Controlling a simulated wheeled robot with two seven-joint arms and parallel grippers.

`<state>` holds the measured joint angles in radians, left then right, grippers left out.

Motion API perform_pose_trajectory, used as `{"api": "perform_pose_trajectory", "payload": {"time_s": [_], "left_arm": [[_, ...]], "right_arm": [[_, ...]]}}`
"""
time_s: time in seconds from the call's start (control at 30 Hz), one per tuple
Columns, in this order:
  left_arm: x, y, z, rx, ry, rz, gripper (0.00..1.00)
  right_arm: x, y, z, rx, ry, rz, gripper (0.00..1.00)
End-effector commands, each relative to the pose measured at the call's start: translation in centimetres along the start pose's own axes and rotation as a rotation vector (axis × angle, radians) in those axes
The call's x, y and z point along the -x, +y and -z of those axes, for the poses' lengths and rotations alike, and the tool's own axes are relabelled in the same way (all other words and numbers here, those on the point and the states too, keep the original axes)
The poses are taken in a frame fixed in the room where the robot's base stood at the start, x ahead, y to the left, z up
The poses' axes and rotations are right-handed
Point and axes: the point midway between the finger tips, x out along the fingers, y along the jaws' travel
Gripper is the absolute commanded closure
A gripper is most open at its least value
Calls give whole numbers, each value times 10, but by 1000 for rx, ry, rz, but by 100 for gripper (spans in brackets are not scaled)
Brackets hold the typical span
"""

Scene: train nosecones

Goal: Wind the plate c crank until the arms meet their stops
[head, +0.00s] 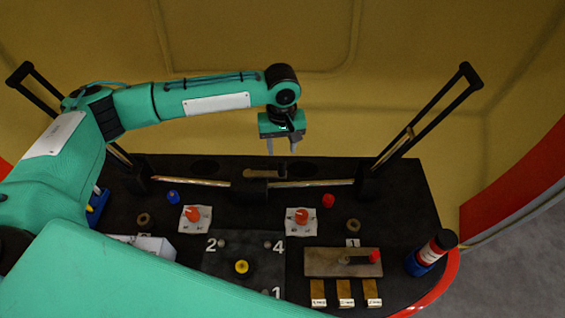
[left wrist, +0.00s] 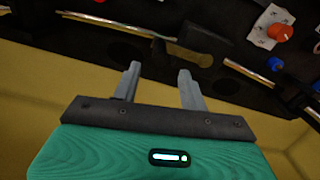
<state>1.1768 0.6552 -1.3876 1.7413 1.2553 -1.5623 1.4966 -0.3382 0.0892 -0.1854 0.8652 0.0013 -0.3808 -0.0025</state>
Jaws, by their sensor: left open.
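A black box (head: 249,191) with a brass-coloured crank (head: 265,173) on top stands at the back middle of the dark console. Rods (head: 315,183) run from it toward two black framed arms, one at the left (head: 32,92) and one at the right (head: 425,118), both slanting outward. A second crank with a red knob (head: 375,256) lies on a tan plate (head: 318,263) at front right. I cannot read which is plate c. My left gripper (head: 283,148) is open and empty, pointing down above and behind the brass crank; it also shows in the left wrist view (left wrist: 159,70).
A yellow knob (head: 241,267) is on a numbered plate.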

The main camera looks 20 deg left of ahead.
Motion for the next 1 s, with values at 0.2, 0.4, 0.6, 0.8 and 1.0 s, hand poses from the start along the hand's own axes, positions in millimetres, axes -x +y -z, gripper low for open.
{"api": "perform_pose_trajectory", "payload": {"time_s": [0.2, 0.4, 0.6, 0.8, 1.0], "left_arm": [[-47, 0, -1, 1, -2, 2, 57], [-77, 0, 0, 0, 0, 0, 57], [-89, 0, 0, -1, 0, -1, 57], [-90, 0, 0, -1, 0, -1, 57], [-90, 0, 0, 0, 0, -1, 84]], "right_arm": [[1, 0, -1, 0, -1, 0, 64], [1, 0, -3, 1, -2, 0, 64], [1, 0, -4, 1, -2, 0, 64], [1, 0, -3, 1, -2, 0, 64], [1, 0, -3, 1, -2, 0, 64]]}}
